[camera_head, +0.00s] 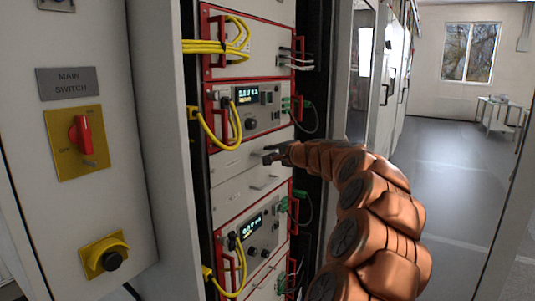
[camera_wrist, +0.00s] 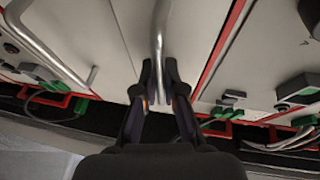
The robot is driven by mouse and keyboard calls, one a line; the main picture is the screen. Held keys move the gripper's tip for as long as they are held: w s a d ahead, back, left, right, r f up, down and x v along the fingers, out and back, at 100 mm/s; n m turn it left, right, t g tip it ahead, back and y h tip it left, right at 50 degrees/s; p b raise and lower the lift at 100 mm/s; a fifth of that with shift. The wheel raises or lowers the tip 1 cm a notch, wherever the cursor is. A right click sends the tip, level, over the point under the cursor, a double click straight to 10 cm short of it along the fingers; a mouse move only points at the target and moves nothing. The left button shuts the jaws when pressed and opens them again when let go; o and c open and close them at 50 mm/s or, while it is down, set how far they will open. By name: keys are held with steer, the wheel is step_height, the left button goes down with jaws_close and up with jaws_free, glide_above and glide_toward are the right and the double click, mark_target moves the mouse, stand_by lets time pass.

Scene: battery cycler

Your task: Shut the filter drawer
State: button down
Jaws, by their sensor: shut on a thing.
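The filter drawer appears to be one of the plain pale panels (camera_head: 228,164) in the middle of the rack, between two red-framed units. My gripper (camera_head: 271,154) is at this panel, reached from the right. In the wrist view, my gripper (camera_wrist: 159,78) has its two dark fingers on either side of a metal bar handle (camera_wrist: 158,38), shut on it. The handle stands out from the pale panel (camera_wrist: 195,35). The lower end of the handle is partly hidden between the fingers. I cannot tell how far the drawer stands out from the rack.
A second panel with a handle (camera_head: 265,181) lies just below. Red-framed units (camera_head: 248,107) with yellow cables (camera_head: 222,140) stand above and below. A grey cabinet with a red main switch (camera_head: 82,134) is at left. Open floor (camera_head: 438,170) lies to the right.

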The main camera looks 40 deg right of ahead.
steer(key=shift+w+a+r, duration=0.1)
steer(key=shift+w, duration=0.25)
steer(key=c, duration=1.3)
jaws_free()
steer(key=shift+w, duration=0.15)
steer(key=shift+o, duration=0.2)
steer(key=v, duration=1.2)
